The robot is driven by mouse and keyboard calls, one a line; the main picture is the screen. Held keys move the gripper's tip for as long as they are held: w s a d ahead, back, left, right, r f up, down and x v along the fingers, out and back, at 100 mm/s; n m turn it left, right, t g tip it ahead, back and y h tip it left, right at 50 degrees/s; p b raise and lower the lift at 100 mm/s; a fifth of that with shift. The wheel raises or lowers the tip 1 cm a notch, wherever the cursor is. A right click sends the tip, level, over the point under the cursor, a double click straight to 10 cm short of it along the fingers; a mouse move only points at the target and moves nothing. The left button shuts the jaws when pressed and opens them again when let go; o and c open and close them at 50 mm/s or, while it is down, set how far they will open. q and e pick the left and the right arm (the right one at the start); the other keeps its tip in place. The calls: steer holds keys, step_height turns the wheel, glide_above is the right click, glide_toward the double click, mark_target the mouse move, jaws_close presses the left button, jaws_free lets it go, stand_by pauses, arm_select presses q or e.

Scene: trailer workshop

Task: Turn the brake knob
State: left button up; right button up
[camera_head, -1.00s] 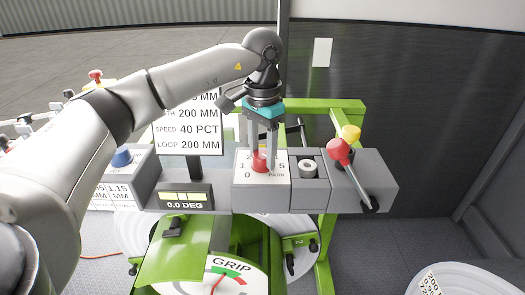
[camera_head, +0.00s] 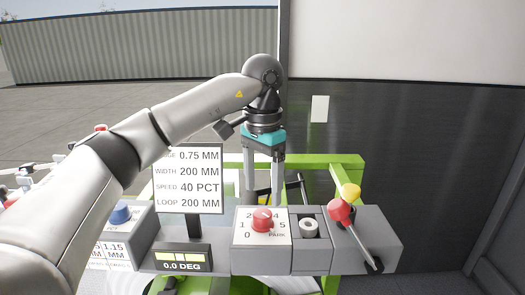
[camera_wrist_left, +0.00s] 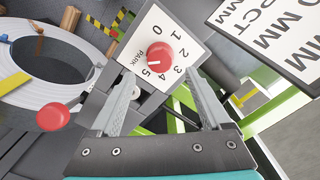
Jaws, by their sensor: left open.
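The red brake knob (camera_head: 263,220) stands on a white dial plate with numbers and PARK, on top of a grey box (camera_head: 262,261). In the head view it is fully uncovered, with a light mark near its top. My left gripper (camera_head: 263,198) is open and empty, fingers pointing down, just behind and above the knob. In the left wrist view the knob (camera_wrist_left: 160,55) shows beyond and between the two fingertips (camera_wrist_left: 163,76), apart from them. Its white mark there lies toward the 4 and 5 side. My right gripper is not in view.
A sign with settings (camera_head: 188,178) and a 0.0 DEG display (camera_head: 183,259) stand left. A blue knob (camera_head: 120,212) sits further left. Green frame bars (camera_head: 320,161) run behind.

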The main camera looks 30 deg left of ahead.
mark_target(263, 213)
arm_select(q)
step_height(263, 213, up, 9)
steer(key=p, duration=0.2)
